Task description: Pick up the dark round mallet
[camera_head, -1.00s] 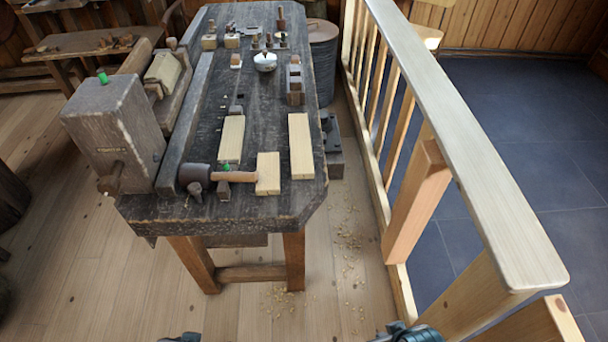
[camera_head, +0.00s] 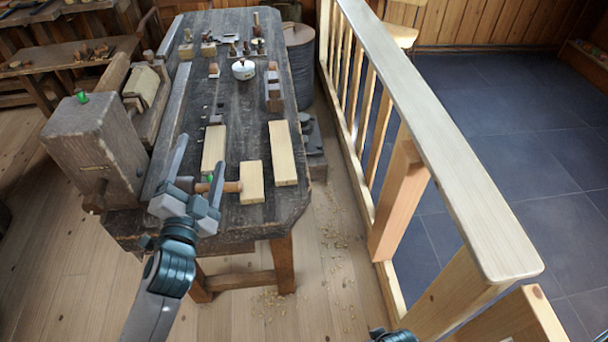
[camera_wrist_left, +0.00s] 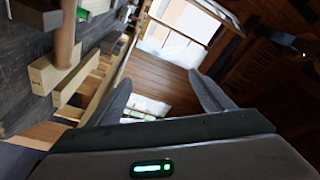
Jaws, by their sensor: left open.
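The dark round mallet (camera_head: 230,187) lies on the workbench near its front end. In the head view its light brown handle shows to the right of my left gripper (camera_head: 200,153), and its dark head is mostly hidden behind that gripper. My left gripper is open and empty, with its two fingers apart above the bench by the mallet's head. In the left wrist view the fingers (camera_wrist_left: 158,78) have nothing between them, and the mallet's handle (camera_wrist_left: 66,32) is at the upper left, outside them.
The workbench (camera_head: 262,212) holds pale wood blocks (camera_head: 252,182) (camera_head: 282,153) (camera_head: 214,149) close to the mallet. A large wooden vise block (camera_head: 95,145) stands at its left. A white pot (camera_head: 243,69) sits farther back. A railing (camera_head: 440,150) runs along the right.

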